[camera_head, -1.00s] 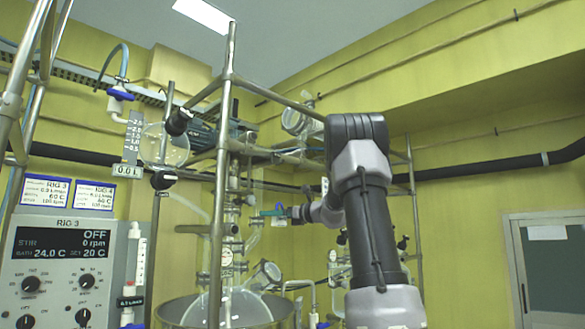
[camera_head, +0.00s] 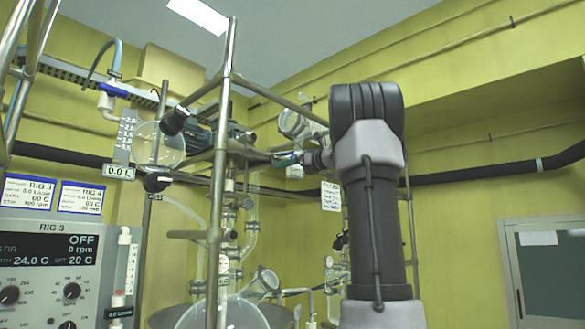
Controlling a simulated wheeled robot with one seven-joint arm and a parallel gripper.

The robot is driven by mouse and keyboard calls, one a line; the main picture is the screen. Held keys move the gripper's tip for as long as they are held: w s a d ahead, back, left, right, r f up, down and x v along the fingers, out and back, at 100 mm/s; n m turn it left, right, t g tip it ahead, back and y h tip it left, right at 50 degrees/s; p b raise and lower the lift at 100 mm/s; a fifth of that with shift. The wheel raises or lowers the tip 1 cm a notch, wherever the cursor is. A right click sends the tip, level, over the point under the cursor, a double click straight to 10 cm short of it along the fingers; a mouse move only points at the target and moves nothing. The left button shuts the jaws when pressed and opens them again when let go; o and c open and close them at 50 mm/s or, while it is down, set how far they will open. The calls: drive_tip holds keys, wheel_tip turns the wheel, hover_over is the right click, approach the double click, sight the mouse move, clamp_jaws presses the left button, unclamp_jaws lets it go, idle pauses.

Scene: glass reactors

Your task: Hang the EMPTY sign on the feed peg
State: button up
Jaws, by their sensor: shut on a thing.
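My gripper (camera_head: 287,159) is at the end of my raised arm, in the upper middle of the head view, among the rods and glassware of the rig. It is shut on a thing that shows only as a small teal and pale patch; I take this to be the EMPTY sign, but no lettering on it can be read. My own arm covers part of the area to its right. I cannot pick out the feed peg among the rods and fittings.
Metal frame posts (camera_head: 222,180) stand just left of my gripper. A glass vessel (camera_head: 225,312) is below it. The Rig 3 control panel (camera_head: 60,275), showing OFF, is at lower left. A white printed card (camera_head: 331,195) hangs right of the gripper. Open space lies right of my arm.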

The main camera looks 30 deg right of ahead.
sight(297, 170)
drive_tip(key=f+x, duration=0.1)
drive_tip(key=x, duration=0.6)
drive_tip(key=shift+w+f, duration=0.3)
drive_tip(key=shift+w, duration=0.05)
idle(0.4)
drive_tip(key=shift+a, duration=0.15)
idle(0.5)
drive_tip(key=o, duration=1.3)
drive_tip(key=v, duration=1)
drive_tip(key=shift+s, duration=0.35)
